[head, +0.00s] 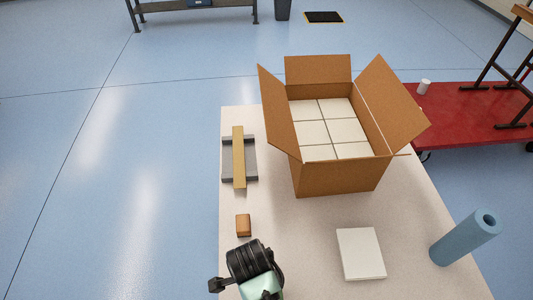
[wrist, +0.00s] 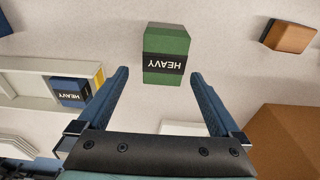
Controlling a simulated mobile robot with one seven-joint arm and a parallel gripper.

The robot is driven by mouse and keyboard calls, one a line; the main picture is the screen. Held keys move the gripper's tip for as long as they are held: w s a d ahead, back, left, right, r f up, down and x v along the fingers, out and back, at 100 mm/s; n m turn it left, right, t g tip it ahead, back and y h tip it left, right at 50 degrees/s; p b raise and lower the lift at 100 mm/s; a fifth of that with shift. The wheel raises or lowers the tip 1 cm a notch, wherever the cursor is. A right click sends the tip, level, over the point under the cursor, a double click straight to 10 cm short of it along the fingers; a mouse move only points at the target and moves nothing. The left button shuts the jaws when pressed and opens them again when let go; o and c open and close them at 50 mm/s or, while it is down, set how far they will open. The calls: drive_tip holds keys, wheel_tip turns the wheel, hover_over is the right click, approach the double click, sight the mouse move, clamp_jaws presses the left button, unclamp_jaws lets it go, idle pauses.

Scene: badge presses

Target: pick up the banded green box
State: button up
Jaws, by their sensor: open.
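The green box (wrist: 166,45) has a black band reading HEAVY, upside down in the wrist view. It lies on the pale tabletop at the upper middle of that view. My gripper (wrist: 157,77) is open, its two blue fingers wide apart. The box shows just beyond the fingertips, roughly between their lines and nearer the right finger. Nothing is held, and I cannot tell the height of the fingers above the table. The green box does not show in the head view, where part of my arm is at the bottom edge.
A blue box (wrist: 70,91), also banded HEAVY, sits in a pale tray (wrist: 25,84) at left. An orange-brown block (wrist: 289,37) lies at upper right. The open cardboard carton (head: 338,180) holds white tiles. A white slab (head: 361,254) and blue cylinder (head: 464,238) are at right.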

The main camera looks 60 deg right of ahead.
drive_tip(key=shift+w+d+f+p, duration=0.1)
drive_tip(key=shift+d+f+p, duration=0.1)
drive_tip(key=shift+f, duration=1.2)
drive_tip(key=shift+w+d+f+p, duration=0.1)
drive_tip(key=shift+f+p, duration=0.05)
drive_tip(key=shift+f, duration=1.2)
drive_tip(key=shift+c, duration=0.3)
drive_tip(key=c, duration=1.4)
clamp_jaws()
drive_tip(key=shift+r, duration=0.15)
